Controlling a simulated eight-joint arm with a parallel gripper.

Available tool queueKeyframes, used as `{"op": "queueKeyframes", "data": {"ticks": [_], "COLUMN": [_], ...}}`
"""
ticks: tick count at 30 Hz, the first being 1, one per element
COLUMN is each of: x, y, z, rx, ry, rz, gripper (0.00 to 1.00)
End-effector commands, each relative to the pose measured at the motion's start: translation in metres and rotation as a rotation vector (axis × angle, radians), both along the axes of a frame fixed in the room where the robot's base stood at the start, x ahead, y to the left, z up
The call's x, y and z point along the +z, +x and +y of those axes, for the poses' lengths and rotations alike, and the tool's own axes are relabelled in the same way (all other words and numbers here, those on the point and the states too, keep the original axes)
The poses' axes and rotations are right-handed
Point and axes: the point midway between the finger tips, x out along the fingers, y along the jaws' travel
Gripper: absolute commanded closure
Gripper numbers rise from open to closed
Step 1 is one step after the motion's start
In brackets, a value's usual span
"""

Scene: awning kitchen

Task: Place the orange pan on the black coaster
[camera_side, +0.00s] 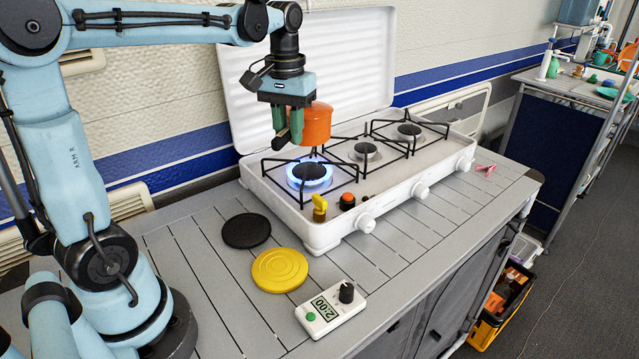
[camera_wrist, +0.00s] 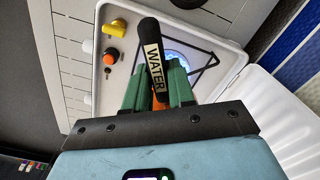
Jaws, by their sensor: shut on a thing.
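The orange pan (camera_side: 316,124) is in the side view, held in the air above the lit left burner. My gripper (camera_side: 289,134) is at the pan's left side, its green fingers shut on it. A little orange (camera_wrist: 158,104) shows below the handle, and most of the pan is hidden there. The black coaster (camera_side: 246,230) lies flat and bare on the slatted counter, left of the stove and well away from the pan.
The white stove (camera_side: 330,232) has black grates and a raised lid (camera_side: 240,100) behind the pan. Blue flame (camera_side: 300,180) burns at the left burner. The counter (camera_side: 190,260) left of the coaster is clear.

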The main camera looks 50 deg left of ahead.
Motion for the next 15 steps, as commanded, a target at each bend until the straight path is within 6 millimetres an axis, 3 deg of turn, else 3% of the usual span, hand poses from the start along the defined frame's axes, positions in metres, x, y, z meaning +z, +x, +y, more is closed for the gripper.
{"op": "queueKeyframes", "data": {"ticks": [7,15], "x": [0.003,0.009], "y": [-0.009,-0.054], "z": [-0.016,-0.076], "rx": [0.013,0.095], "ry": [0.001,0.001], "rz": [-0.001,0.0], "gripper": [1.0,1.0]}}
